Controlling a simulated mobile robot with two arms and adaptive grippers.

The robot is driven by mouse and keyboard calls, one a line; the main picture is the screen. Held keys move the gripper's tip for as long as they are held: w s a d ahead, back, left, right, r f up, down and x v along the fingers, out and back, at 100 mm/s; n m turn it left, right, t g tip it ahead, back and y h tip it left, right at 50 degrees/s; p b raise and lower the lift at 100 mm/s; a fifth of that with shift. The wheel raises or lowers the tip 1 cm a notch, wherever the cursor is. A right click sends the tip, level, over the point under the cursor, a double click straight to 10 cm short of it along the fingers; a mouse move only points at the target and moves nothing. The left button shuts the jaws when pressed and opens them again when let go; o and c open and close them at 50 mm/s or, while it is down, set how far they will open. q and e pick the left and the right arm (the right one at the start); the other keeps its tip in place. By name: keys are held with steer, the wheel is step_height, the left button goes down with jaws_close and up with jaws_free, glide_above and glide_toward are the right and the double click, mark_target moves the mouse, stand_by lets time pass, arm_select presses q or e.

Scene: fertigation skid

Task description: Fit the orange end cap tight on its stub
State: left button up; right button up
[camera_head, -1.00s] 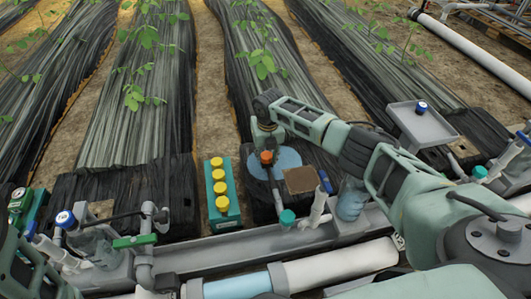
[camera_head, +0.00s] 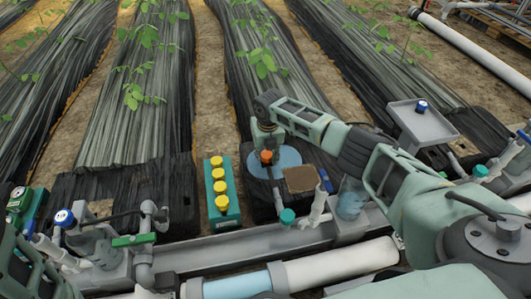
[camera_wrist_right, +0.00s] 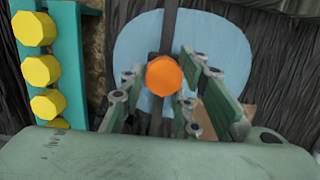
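The orange end cap (camera_head: 267,157) stands in front of a light blue disc (camera_head: 287,159) in the head view, just below my right gripper (camera_head: 266,141). In the right wrist view the cap (camera_wrist_right: 164,76) is a faceted orange top, seen from above. It lies between the two fingers of my right gripper (camera_wrist_right: 162,82), with a narrow gap showing on the left side. The fingers are apart, and I see no clear grip on the cap. The stub under the cap is hidden. Only part of my left arm shows at the lower left; its fingertips are out of view.
A teal rack (camera_head: 221,193) with several yellow caps stands left of the disc. A brown square plate (camera_head: 300,179), a teal-capped fitting (camera_head: 287,216) and white pipe (camera_head: 319,206) are close by on the right. A grey tray (camera_head: 423,122) with a blue cap stands farther right.

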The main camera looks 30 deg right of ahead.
steer(key=c, duration=0.5)
steer(key=shift+o, duration=0.2)
